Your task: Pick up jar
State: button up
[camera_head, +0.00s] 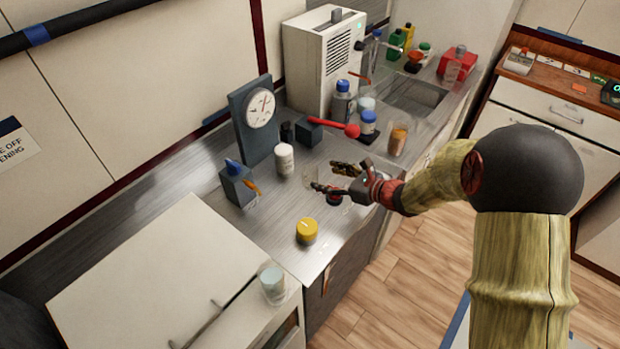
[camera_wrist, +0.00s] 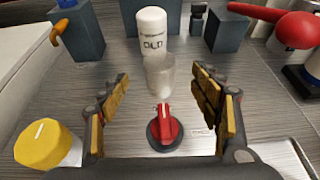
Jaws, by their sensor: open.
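Several things here could be the jar. A yellow-lidded jar (camera_head: 307,231) stands at the counter's front; it shows at the lower left in the wrist view (camera_wrist: 45,145), outside my fingers. A small translucent container (camera_wrist: 160,75) is centred between my fingertips in the wrist view, apart from both. A white bottle (camera_wrist: 152,32) with dark lettering stands behind it, also seen in the head view (camera_head: 284,160). My gripper (camera_head: 338,178) is open and empty, low over the counter; its fingers show on both sides in the wrist view (camera_wrist: 161,82).
A red knob on a dark round base (camera_wrist: 164,128) lies between my fingers, nearer my palm. A dial gauge (camera_head: 260,108), a blue-grey block (camera_head: 238,186) and a red-handled item (camera_head: 335,127) stand behind. A glass (camera_head: 272,283) is at front left. Bare counter surrounds the yellow-lidded jar.

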aim_at(305, 170)
jog(key=b+x, duration=0.2)
jog(key=x, duration=0.5)
jog(key=shift+w+a+f+b, duration=0.15)
jog(key=shift+w+a+b, duration=0.1)
jog(key=shift+a+b, duration=0.05)
jog(key=c, duration=0.3)
jog(key=c, duration=0.9)
jog(key=shift+c, duration=0.3)
